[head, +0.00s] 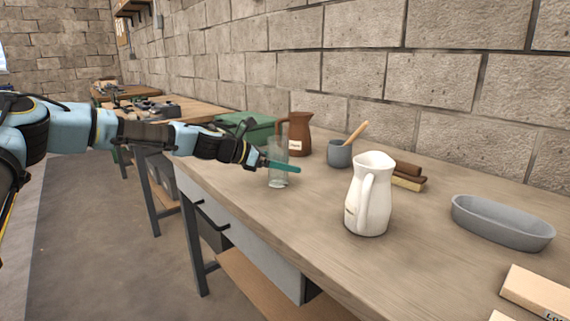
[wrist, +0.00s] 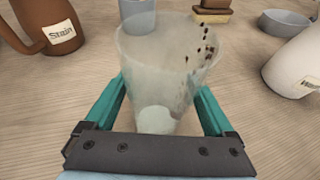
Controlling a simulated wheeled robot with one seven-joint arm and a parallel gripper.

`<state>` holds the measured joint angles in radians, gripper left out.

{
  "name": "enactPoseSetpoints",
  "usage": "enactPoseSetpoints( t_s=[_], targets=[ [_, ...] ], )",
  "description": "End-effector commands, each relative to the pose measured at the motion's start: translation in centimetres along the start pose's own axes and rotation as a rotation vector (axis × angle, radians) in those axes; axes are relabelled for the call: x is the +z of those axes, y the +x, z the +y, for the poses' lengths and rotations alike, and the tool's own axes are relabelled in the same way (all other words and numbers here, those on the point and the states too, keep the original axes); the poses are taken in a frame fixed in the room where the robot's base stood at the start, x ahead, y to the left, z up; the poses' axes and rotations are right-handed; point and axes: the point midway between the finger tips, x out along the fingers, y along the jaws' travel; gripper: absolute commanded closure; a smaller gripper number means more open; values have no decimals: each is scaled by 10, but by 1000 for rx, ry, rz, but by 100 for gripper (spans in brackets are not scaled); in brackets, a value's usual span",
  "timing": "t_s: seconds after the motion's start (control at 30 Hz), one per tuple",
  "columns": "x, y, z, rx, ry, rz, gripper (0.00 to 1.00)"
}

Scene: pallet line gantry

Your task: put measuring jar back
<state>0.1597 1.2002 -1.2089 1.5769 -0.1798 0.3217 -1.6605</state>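The measuring jar (head: 278,168) is a clear, wide-mouthed vessel standing upright on the near left part of the workbench. In the wrist view the jar (wrist: 160,60) shows dark specks on its right side. My gripper (head: 278,166) is at the jar's side, with its teal fingers level. The wrist view shows my gripper (wrist: 163,92) with its fingers wide apart, one on each side of the jar. I see no clear squeeze on it; whether a finger touches the glass is hard to tell.
A brown jug labelled Stain (head: 299,133) and a grey cup (head: 340,154) stand behind the jar. A white pitcher (head: 369,195) is to the right. A grey oval dish (head: 502,222), brushes or blocks (head: 408,178) and a green box (head: 250,128) are also on the bench.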

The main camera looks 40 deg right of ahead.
Motion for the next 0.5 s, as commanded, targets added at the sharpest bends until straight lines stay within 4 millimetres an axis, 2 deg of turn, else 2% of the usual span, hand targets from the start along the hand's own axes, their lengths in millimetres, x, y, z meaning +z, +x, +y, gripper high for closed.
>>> enactPoseSetpoints(
  t_s=[0.1,0.33,0.5],
  targets=[
    [0,0,0,0,0,0,0],
    [0,-1,0,0,0,0,0],
    [-1,-17,1,3,1,1,0]
  ],
)
